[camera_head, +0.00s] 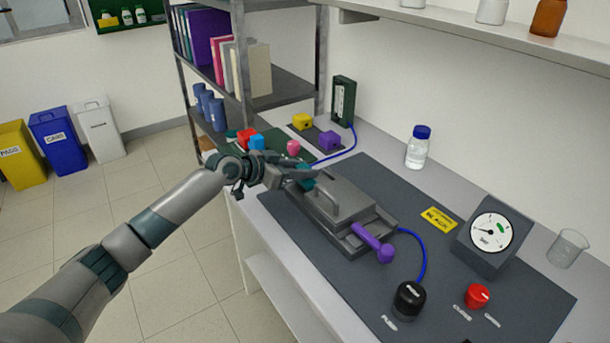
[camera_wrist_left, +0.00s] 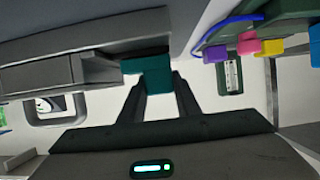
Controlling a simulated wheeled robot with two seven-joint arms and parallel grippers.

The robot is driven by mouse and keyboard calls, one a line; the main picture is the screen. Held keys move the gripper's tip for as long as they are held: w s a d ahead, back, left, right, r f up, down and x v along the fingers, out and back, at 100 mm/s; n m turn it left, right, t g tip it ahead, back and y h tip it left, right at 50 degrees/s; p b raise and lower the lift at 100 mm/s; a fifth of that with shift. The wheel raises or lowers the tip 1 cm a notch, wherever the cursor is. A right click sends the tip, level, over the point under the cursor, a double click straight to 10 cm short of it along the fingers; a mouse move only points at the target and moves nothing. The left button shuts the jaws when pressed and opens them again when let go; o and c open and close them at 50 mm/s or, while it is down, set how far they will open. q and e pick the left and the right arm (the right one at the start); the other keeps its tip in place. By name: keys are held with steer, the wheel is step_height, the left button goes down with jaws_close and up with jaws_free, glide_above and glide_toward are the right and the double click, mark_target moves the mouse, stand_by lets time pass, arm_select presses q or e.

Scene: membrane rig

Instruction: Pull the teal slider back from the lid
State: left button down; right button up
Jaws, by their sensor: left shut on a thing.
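The grey rig has a lid (camera_head: 343,212) with a bar handle on top, sitting on the dark mat. The teal slider (camera_head: 306,184) is at the rig's far left end, beside the lid, partly covered by my gripper. In the left wrist view the teal slider (camera_wrist_left: 147,74) shows as a block against the grey body. My left gripper (camera_head: 298,176) reaches in from the left and is shut on the slider. In the wrist view its fingers (camera_wrist_left: 160,84) are at the teal block. My right gripper is not in view.
A purple lever (camera_head: 374,243) sticks out of the rig's near end. A blue tube runs to a black knob (camera_head: 409,300). A gauge (camera_head: 490,235), a red knob (camera_head: 477,296) and a bottle (camera_head: 419,148) stand to the right. Coloured blocks and a shelf rack (camera_head: 245,85) are behind.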

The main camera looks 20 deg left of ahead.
arm_select(q)
steer(key=shift+w+a+r, duration=0.1)
steer(key=shift+a, duration=0.1)
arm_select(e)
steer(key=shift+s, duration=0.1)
arm_select(q)
steer(key=c, duration=1.4)
jaws_free()
steer(key=shift+c, duration=0.2)
steer(key=shift+o, duration=0.5)
steer(key=shift+w, duration=0.1)
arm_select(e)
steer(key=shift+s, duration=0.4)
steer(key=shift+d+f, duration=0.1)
arm_select(q)
steer(key=shift+s+a, duration=0.35)
steer(key=shift+s, duration=0.15)
steer(key=b+v, duration=0.4)
steer(key=v, duration=1.2)
steer(key=shift+b, duration=0.35)
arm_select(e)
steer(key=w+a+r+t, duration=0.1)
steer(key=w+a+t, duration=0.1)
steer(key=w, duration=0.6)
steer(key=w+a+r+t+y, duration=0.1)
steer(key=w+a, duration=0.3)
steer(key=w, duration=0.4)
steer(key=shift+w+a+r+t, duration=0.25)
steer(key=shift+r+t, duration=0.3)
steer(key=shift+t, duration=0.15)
